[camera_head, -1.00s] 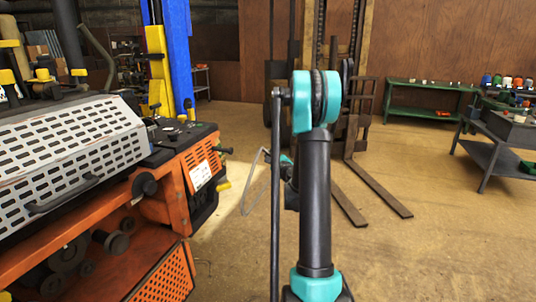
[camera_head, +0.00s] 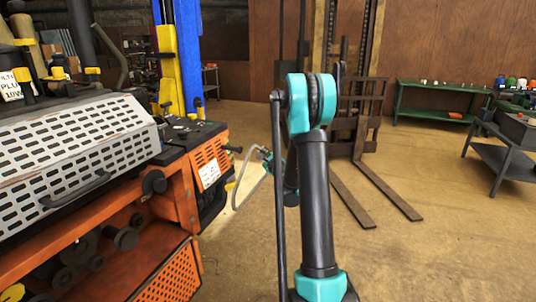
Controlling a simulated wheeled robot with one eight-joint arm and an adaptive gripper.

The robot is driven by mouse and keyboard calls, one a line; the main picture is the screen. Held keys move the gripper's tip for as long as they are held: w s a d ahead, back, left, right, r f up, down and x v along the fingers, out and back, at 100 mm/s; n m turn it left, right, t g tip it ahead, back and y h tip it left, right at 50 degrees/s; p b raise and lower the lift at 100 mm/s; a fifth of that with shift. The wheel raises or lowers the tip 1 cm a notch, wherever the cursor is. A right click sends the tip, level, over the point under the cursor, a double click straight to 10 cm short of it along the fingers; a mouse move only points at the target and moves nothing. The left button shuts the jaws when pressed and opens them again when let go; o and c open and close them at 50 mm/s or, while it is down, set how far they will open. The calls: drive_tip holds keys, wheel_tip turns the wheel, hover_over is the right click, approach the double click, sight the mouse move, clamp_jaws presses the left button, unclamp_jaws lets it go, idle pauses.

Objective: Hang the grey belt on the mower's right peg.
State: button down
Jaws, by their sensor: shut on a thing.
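The orange mower (camera_head: 215,160) stands at the left, with a white perforated cover (camera_head: 75,140). A short black peg (camera_head: 235,149) sticks out from its right end. Lower on its front are other round black pegs, one upper (camera_head: 155,183) and one below (camera_head: 122,238). My gripper (camera_head: 264,154) is small and partly hidden behind my arm, to the right of the mower's end. It is shut on the grey belt (camera_head: 246,185), a thin loop hanging down and slanting left. The belt's lower end is near the mower's right end; I cannot tell whether they touch.
A blue and yellow post (camera_head: 187,55) stands behind the mower. A forklift (camera_head: 355,120) with two forks on the floor is behind my arm. A green table (camera_head: 440,100) and a grey bench (camera_head: 505,155) stand at the right. The floor between is clear.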

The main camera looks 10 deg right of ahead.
drive_tip(key=shift+w+a, duration=0.65)
drive_tip(key=shift+a, duration=0.25)
drive_tip(key=shift+w+a, duration=0.65)
drive_tip(key=shift+a, duration=0.45)
drive_tip(key=shift+w+a, duration=0.65)
drive_tip(key=shift+a, duration=0.15)
drive_tip(key=shift+w+a, duration=0.2)
drive_tip(key=shift+a, duration=0.1)
drive_tip(key=shift+w+a, duration=0.3)
drive_tip(key=shift+a, duration=0.05)
drive_tip(key=shift+f, duration=0.5)
